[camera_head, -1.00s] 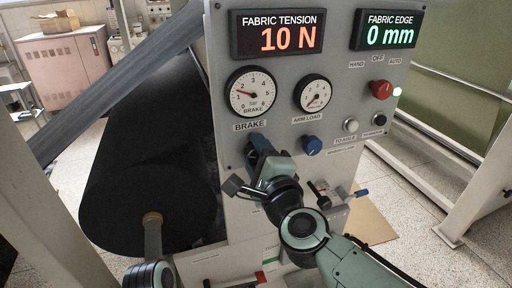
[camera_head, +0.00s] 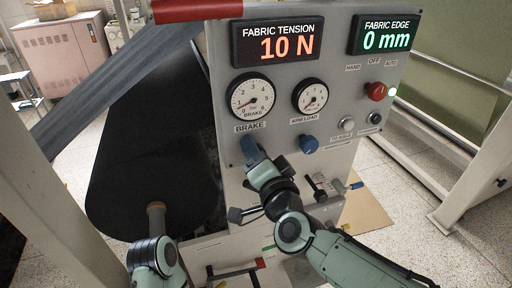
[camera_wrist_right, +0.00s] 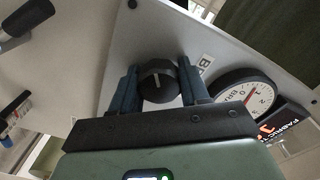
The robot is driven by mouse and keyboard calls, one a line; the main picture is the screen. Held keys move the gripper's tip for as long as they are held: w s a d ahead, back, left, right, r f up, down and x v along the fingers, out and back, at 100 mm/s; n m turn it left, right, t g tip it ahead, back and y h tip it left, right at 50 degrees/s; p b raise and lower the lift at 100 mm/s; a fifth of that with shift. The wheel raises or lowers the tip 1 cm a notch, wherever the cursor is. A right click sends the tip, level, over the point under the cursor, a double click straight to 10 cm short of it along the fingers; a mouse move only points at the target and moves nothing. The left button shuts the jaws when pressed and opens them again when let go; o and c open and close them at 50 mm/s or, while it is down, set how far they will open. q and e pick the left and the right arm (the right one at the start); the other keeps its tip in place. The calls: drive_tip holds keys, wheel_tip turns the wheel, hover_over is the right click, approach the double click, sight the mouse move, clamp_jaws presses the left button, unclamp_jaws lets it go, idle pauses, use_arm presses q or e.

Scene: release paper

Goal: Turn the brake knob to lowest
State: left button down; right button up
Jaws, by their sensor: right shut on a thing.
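The black brake knob (camera_wrist_right: 158,84) shows in the right wrist view on the grey panel, with a pale line on its face. My right gripper (camera_wrist_right: 157,88) is shut on it, one blue finger on each side. In the head view my right gripper (camera_head: 250,150) is at the panel just below the BRAKE label and hides the knob. The brake gauge (camera_head: 250,97) has its red needle pointing low on the left, near 1 or below. The gauge also shows in the right wrist view (camera_wrist_right: 243,93). My left gripper is not in view.
A blue knob (camera_head: 308,144) sits right of my right gripper, under the arm load gauge (camera_head: 310,96). A red switch (camera_head: 376,91) is farther right. The tension display (camera_head: 278,42) reads 10 N. A large black roll (camera_head: 150,150) stands left of the panel.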

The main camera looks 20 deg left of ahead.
drive_tip(key=shift+n+p, duration=0.3)
drive_tip(key=shift+n, duration=0.6)
drive_tip(key=o, duration=1)
drive_tip(key=shift+o, duration=0.2)
drive_tip(key=b+v, duration=0.2)
drive_tip(key=v, duration=1.1)
drive_tip(key=shift+s+d, duration=0.2)
